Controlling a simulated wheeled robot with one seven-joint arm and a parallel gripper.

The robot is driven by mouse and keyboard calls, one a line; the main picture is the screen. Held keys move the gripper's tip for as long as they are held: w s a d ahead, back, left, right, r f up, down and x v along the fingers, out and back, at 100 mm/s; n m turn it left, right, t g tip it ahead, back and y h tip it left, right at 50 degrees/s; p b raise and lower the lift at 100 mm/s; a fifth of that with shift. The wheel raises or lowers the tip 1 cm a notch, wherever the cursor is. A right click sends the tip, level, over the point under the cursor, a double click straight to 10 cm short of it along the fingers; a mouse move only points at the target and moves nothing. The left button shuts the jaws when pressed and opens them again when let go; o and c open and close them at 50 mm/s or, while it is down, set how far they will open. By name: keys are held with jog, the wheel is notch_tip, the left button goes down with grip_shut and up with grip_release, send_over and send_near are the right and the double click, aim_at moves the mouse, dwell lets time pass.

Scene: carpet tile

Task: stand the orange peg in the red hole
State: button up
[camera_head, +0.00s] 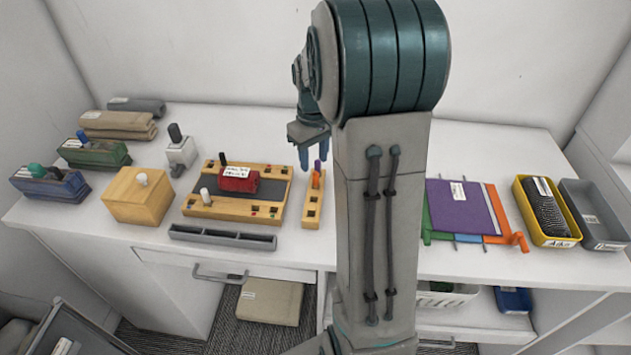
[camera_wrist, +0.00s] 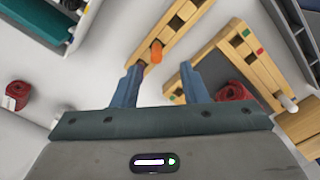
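The orange peg (camera_head: 316,180) stands upright in a narrow wooden strip (camera_head: 311,212) with several square holes. In the wrist view the orange peg (camera_wrist: 156,53) shows just beyond the fingertips. A purple peg (camera_head: 318,165) is close behind it. My gripper (camera_head: 310,148) is above the strip; in the wrist view its two blue fingers (camera_wrist: 160,72) are apart with nothing gripped between them. The wooden board (camera_head: 225,210) left of the strip has holes with small coloured marks. A red mark (camera_wrist: 260,51) shows on the board; its hole is hard to make out.
A red labelled bundle (camera_head: 238,180) lies on the board, with a white peg (camera_head: 205,196) and a black peg (camera_head: 222,159) standing there. A grey tray (camera_head: 222,238) lies in front. A purple folder (camera_head: 460,208) and yellow bin (camera_head: 546,228) are at right. My arm hides the middle.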

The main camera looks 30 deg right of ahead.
aim_at(315, 172)
jog(key=shift+w+d+f+p, duration=0.1)
jog(key=shift+f+p, duration=0.25)
jog(key=shift+f, duration=1.15)
jog(key=shift+d+f+p, duration=0.1)
jog(key=shift+f+p, duration=0.2)
jog(key=shift+f, duration=1.2)
grip_shut()
